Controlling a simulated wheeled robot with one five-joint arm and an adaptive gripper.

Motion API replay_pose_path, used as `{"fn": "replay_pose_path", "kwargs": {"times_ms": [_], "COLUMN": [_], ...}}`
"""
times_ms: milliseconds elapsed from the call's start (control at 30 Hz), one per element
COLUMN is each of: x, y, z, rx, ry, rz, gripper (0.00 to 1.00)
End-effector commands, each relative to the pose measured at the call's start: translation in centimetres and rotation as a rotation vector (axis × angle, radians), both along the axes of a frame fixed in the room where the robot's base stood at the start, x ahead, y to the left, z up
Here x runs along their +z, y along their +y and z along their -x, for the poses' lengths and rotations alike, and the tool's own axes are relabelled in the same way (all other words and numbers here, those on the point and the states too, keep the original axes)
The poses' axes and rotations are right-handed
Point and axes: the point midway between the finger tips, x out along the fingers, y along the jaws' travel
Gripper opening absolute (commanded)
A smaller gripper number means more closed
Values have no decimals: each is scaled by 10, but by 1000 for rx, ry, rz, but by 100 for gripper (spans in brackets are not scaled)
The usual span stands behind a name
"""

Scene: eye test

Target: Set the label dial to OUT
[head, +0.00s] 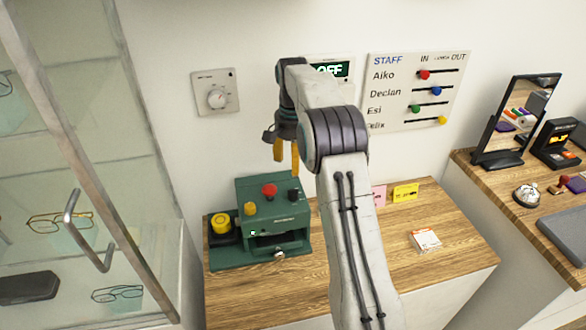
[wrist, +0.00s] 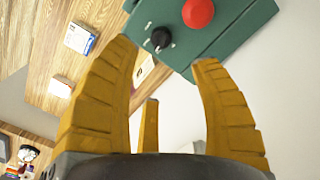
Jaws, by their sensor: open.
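A green machine (head: 265,212) stands on the wooden counter. In the wrist view the black knob (wrist: 160,38) carries a short pale mark, beside the red knob (wrist: 198,12). No lettering is readable around it, and I cannot tell for sure that it is the label dial. A separate white dial (head: 216,98) sits on a wall plate. My gripper (head: 287,160) is open and empty, above the machine and apart from it.
A staff board (head: 418,90) with coloured sliders hangs behind my arm. A display (head: 330,69) is partly hidden by the arm. A glass cabinet (head: 75,200) stands left.

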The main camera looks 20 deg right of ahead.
Motion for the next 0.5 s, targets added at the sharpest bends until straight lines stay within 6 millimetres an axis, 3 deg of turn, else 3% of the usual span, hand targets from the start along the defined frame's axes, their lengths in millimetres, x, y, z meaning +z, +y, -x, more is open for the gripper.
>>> {"fn": "replay_pose_path", "kwargs": {"times_ms": [100, 200, 500], "x": [-20, -34, -46], "y": [3, 3, 1], "z": [14, 15, 5], "rx": [-25, -165, -580], "ry": [67, 68, 16], "rz": [-14, -8, 6], "gripper": [57, 57, 57]}}
